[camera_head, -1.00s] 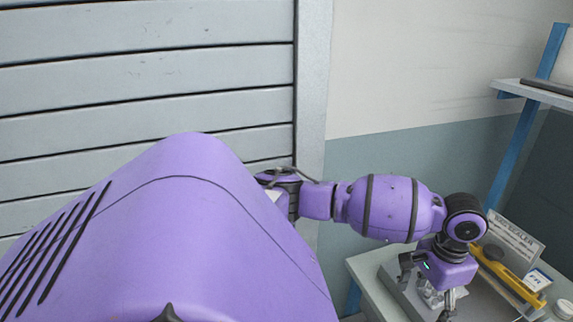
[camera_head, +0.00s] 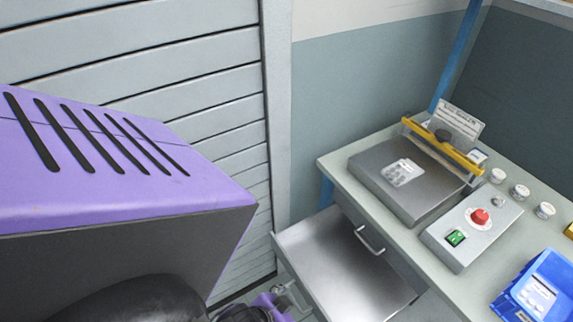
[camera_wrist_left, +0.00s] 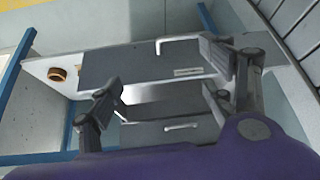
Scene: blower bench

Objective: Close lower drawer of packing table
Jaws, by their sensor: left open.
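The packing table (camera_head: 400,228) stands at the right of the head view. Its lower drawer (camera_head: 345,270) is pulled out, with an empty-looking metal interior. The upper drawer, with a bar handle (camera_head: 370,240), is shut above it. My left gripper (camera_head: 268,302) is at the bottom edge of the head view, partly cut off, beside the outer end of the lower drawer. In the left wrist view my left gripper (camera_wrist_left: 162,92) is open, fingers apart, with drawer panels and two handles beyond it. Contact with the drawer cannot be told. My right gripper is not in view.
On the tabletop are a bag sealer (camera_head: 405,180) with a yellow bar, a control box (camera_head: 470,225) with red and green buttons, several small round jars and a blue bin (camera_head: 540,290). A slatted shutter (camera_head: 150,60) stands behind at left.

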